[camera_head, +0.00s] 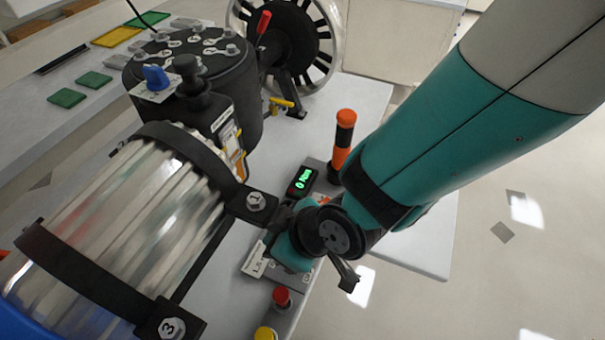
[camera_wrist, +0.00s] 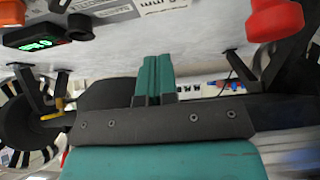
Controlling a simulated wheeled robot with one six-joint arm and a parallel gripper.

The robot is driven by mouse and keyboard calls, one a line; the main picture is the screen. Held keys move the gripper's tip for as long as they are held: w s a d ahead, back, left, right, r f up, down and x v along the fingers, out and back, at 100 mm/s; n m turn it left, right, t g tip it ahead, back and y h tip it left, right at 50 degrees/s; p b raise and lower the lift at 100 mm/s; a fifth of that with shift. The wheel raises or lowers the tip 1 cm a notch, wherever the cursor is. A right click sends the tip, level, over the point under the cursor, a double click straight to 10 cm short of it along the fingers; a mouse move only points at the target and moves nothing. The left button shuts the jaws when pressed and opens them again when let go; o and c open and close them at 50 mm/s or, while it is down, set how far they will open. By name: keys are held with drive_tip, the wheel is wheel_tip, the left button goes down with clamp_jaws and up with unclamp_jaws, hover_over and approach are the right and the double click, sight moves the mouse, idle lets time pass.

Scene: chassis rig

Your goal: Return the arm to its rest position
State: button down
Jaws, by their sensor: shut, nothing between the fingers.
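My gripper (camera_wrist: 157,66) shows in the wrist view as two teal fingers pressed together, with nothing between them. In the head view my teal arm (camera_head: 440,130) comes down from the upper right to the bench front, beside the clamped clear cylinder. My wrist hides part of the bench there, and the fingers cannot be made out clearly in that view.
Close to my wrist are a small green-lit display (camera_head: 302,180), an orange-and-black post (camera_head: 343,145), a red button (camera_head: 282,297) and the ribbed clear cylinder (camera_head: 130,215). A black drum (camera_head: 190,65) and spoked wheel (camera_head: 290,45) stand behind. Open floor (camera_head: 500,260) lies right.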

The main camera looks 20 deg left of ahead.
drive_tip(key=w+d+r+m+h+p, duration=0.1)
drive_tip(key=w+d+r+m, duration=0.2)
drive_tip(key=d+r, duration=0.35)
drive_tip(key=w+d+r+m, duration=0.2)
drive_tip(key=w+d+r, duration=0.1)
drive_tip(key=d+r, duration=0.4)
drive_tip(key=s+d+r+m+h, duration=0.1)
drive_tip(key=s+d+r+m, duration=0.1)
drive_tip(key=d+r, duration=0.3)
drive_tip(key=s+d+r+m+h+p, duration=0.1)
drive_tip(key=s+d+r+m, duration=0.2)
drive_tip(key=d, duration=0.6)
wheel_tip(320, 180, up, 2)
drive_tip(key=shift+s+d+r+g, duration=0.1)
drive_tip(key=shift+s+d+g, duration=0.05)
drive_tip(key=shift+s+g, duration=0.15)
